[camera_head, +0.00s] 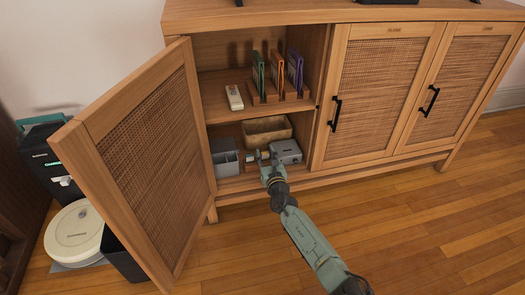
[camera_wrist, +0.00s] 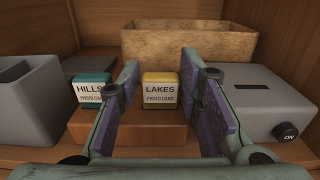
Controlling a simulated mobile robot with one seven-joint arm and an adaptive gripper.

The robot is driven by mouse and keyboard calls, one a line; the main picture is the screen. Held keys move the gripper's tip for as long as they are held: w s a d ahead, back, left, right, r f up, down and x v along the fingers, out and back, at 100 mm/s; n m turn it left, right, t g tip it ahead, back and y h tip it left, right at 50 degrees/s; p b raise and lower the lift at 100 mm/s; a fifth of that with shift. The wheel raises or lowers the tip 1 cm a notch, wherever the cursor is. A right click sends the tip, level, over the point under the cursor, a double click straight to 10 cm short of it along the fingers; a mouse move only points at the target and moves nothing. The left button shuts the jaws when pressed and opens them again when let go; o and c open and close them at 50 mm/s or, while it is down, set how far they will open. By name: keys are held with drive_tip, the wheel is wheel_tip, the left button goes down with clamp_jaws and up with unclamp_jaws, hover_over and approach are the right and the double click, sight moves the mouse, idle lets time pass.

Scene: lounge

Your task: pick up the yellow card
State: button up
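The yellow card (camera_wrist: 160,93), labelled "LAKES PHOTO CARD", stands upright on a low brown wooden block (camera_wrist: 165,133) in the wrist view. My gripper (camera_wrist: 159,68) is open, with one finger on each side of the yellow card and visible gaps between. A teal card (camera_wrist: 91,92), labelled "HILLS", stands on the same block, left of my left finger. In the head view my gripper (camera_head: 262,157) reaches into the lower shelf of the open cabinet; the yellow card is too small to tell clearly there.
A grey bin (camera_wrist: 32,112) is at left, a grey box with an "ON" knob (camera_wrist: 262,103) at right, close to my right finger. A tan bin (camera_wrist: 225,43) stands behind. The open cabinet door (camera_head: 150,160) stands left of my arm. The upper shelf (camera_head: 222,108) is overhead.

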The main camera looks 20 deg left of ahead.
drive_tip(key=shift+w+a, duration=0.15)
drive_tip(key=shift+w, duration=0.2)
drive_tip(key=shift+s, duration=0.1)
drive_tip(key=c, duration=0.5)
drive_tip(key=shift+r, duration=0.1)
